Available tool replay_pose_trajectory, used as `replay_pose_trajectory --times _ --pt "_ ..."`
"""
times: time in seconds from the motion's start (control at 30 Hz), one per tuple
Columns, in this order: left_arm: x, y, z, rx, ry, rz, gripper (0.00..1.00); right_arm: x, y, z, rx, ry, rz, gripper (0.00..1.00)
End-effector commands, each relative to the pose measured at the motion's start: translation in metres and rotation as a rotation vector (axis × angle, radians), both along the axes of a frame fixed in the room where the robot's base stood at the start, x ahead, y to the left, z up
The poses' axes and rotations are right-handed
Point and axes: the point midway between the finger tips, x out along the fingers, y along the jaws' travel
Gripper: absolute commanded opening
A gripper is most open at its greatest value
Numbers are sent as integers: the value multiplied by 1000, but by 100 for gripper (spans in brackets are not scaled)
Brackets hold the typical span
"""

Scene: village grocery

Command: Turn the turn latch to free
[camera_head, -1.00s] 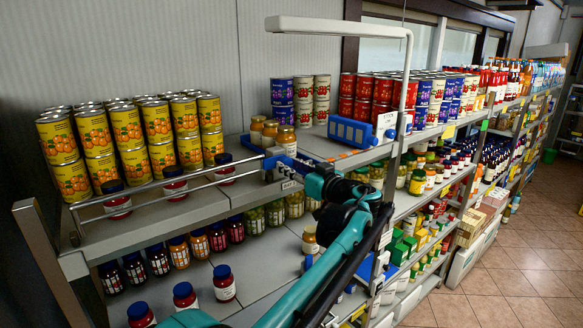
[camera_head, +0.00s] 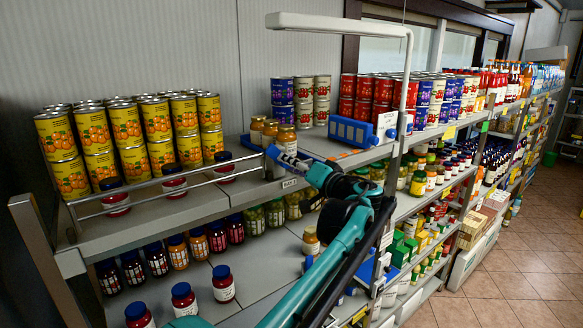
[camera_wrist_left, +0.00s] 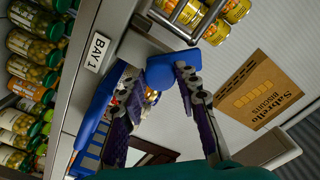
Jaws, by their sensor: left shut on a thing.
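The turn latch shows as a blue rounded piece (camera_wrist_left: 160,72) in the left wrist view, at the end of the metal rail and near the "BAY 1" label (camera_wrist_left: 96,53). My left gripper (camera_wrist_left: 157,82) has one finger on each side of this blue piece and is shut on it. In the head view my left gripper (camera_head: 291,159) reaches the right end of the rail above the upper shelf. The fingers and wrist hide most of the latch there, so its exact angle is hard to tell. My right gripper is not in view.
A metal guard rail (camera_head: 170,183) runs along the upper shelf before yellow cans (camera_head: 125,128) and several dark jars. Glass jars (camera_head: 286,140) stand close behind the gripper. A blue box (camera_head: 352,132) is to its right.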

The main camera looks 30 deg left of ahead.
Motion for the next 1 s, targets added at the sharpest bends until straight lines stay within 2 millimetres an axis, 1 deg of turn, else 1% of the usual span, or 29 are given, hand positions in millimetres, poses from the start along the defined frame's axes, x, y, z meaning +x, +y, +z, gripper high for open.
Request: replay_pose_trajectory --times 0.3,0.6,0.8,1.0 --pt "0 0 1 118 277 -2 3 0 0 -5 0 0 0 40" --pt "0 0 1 215 514 -2 3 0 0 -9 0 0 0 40" --pt "1 0 1 263 627 -1 3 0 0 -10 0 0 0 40" --pt "1 0 1 292 697 -1 3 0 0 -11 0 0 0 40"
